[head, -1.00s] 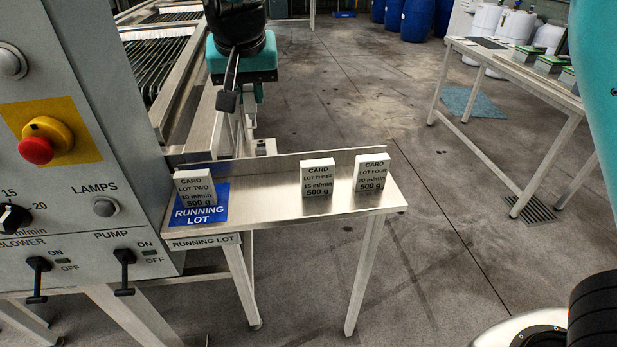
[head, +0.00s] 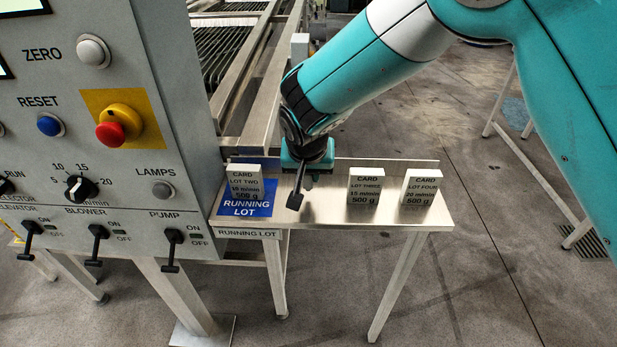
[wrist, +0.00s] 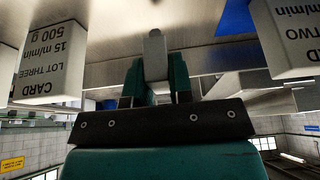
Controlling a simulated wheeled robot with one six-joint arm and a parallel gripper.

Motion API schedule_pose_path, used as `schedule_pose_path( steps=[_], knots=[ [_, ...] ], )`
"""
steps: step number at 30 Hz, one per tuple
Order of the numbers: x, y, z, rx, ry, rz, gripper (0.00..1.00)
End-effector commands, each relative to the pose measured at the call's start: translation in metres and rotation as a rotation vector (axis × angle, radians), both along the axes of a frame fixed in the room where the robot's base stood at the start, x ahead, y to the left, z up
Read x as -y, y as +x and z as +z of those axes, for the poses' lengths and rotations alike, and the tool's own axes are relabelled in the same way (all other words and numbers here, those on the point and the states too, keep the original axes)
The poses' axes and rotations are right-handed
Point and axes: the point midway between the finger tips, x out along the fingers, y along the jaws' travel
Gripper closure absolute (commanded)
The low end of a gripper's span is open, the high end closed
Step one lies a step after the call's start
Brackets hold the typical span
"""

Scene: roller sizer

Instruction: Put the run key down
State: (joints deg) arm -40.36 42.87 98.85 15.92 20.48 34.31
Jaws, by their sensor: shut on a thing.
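My gripper (head: 304,166) is shut on the run key (head: 296,192), a dark, thin-stemmed key with a blocky end. The gripper is low over the steel shelf (head: 316,212), between the LOT TWO card and the LOT THREE card. In the wrist view the key (wrist: 155,52) shows as a grey block between the two green fingers (wrist: 154,82), with the shelf close beyond it. I cannot tell whether the key touches the shelf.
The LOT TWO card (head: 245,181) stands on the blue RUNNING LOT patch (head: 262,208). The LOT THREE card (head: 364,187) and LOT FOUR card (head: 418,188) stand to the right. The control panel (head: 120,70) borders the shelf on the left. Bare shelf lies around the key.

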Motion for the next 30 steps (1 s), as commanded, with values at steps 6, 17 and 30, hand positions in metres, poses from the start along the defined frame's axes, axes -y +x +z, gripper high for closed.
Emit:
schedule_pose_path(
  steps=[6,17,30],
  knots=[
    [0.001,0.000,-0.025,-0.001,-0.002,-0.001,1.00],
    [0.001,0.000,-0.029,0.000,-0.001,-0.001,0.77],
    [0.001,0.000,-0.022,0.000,-0.001,-0.001,0.54]
  ],
)
